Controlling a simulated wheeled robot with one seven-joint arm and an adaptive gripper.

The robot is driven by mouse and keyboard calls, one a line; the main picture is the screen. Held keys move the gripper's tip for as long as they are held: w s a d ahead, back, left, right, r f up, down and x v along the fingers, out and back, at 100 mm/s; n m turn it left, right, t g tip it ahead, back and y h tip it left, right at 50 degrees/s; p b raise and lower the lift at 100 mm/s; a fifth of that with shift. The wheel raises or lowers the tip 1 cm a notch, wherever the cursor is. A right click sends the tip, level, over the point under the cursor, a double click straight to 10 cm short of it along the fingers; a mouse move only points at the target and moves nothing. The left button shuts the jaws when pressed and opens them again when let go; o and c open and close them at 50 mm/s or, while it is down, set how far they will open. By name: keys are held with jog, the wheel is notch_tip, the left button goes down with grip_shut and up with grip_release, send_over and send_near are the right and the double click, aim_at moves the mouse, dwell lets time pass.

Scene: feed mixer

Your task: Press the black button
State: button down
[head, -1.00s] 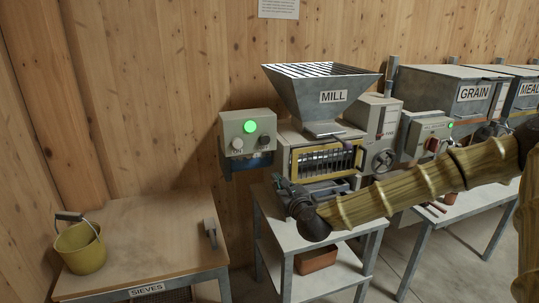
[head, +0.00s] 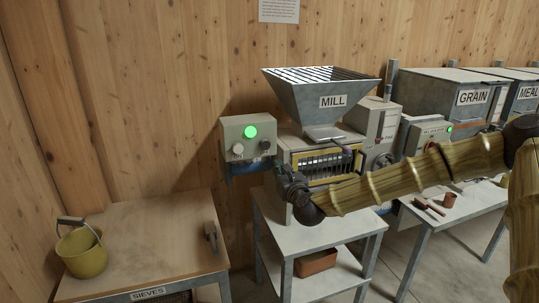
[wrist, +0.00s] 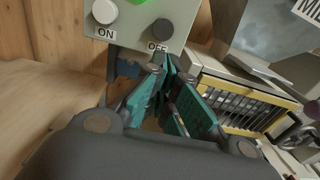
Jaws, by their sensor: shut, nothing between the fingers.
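The black button (head: 265,144) is on the grey control box on the wall, right of the white button (head: 238,149). In the wrist view the black button (wrist: 162,29) sits above the label OFF, and the white button (wrist: 104,11) above ON. My gripper (head: 281,166) is just below and right of the box in the head view. In the wrist view my gripper (wrist: 163,64) is shut and empty, its teal fingertips just below the black button and partly over the OFF label. I see no clear contact with the button.
A green lamp (head: 250,132) glows on the box above the buttons. The mill (head: 322,95) with its yellow-framed grille stands close on the right. A wooden-topped table (head: 150,235) with a yellow bucket (head: 82,253) is at the lower left. The wall left of the box is clear.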

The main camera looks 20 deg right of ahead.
jog(key=p, duration=0.3)
send_near(265, 151)
jog(key=w, duration=0.3)
jog(key=shift+w+p, duration=0.6)
jog(key=shift+w, duration=0.5)
jog(key=shift+f+b, duration=0.15)
jog(key=shift+b, duration=0.15)
jog(key=shift+w+f+b, duration=0.15)
jog(key=shift+w+b, duration=0.35)
jog(key=shift+b, duration=0.6)
jog(key=shift+w+b, duration=0.3)
jog(key=shift+b, duration=0.2)
jog(key=shift+r, duration=0.35)
